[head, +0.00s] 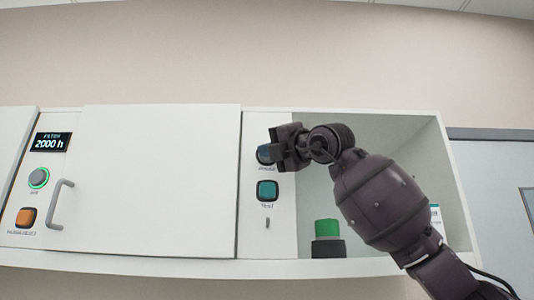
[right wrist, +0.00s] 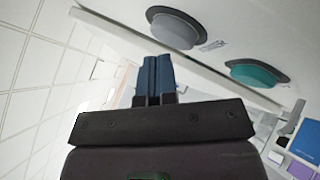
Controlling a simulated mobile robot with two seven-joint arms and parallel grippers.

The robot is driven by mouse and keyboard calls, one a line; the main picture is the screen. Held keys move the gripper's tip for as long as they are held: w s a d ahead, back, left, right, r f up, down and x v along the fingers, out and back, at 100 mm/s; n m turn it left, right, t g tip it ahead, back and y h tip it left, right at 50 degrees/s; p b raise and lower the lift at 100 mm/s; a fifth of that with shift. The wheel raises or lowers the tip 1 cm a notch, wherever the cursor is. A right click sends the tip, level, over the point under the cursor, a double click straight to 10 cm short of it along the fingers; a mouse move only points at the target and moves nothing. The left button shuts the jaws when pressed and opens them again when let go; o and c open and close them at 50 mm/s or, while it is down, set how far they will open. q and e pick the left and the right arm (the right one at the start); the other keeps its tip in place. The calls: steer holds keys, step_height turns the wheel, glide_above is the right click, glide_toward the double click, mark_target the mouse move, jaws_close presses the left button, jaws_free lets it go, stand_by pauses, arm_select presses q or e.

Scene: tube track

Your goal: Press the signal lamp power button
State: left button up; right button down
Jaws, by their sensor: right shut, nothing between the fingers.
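A control panel (head: 254,225) on the cabinet holds a round-cornered button (head: 264,154), partly covered by my right gripper; its label is too small to read. A teal button (head: 267,191) sits below it, with a label that looks like TEST. In the right wrist view the upper button is grey in a dark collar (right wrist: 176,30), and the teal one (right wrist: 258,73) is to its right. My right gripper (head: 281,148) is shut and empty, its blue fingertips (right wrist: 152,75) together close to the grey button; contact cannot be told. A green-topped black cylinder (head: 326,230) stands in the open shelf.
A door (head: 155,180) with a grey handle (head: 60,204) lies between the panels. A white box (head: 437,219) stands behind my right arm.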

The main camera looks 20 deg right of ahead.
steer(key=shift+w+d, duration=0.15)
steer(key=shift+w, duration=0.35)
stand_by(0.8)
steer(key=shift+s, duration=0.2)
steer(key=shift+s+a+b, duration=0.3)
steer(key=shift+s+b, duration=0.45)
steer(key=shift+b, duration=0.15)
steer(key=s+b, duration=0.1)
steer(key=s, duration=0.1)
steer(key=s+a+b, duration=0.1)
steer(key=s+b, duration=0.1)
steer(key=s, duration=0.1)
steer(key=shift+s+a+b, duration=0.3)
steer(key=shift+s+b, duration=0.05)
stand_by(0.6)
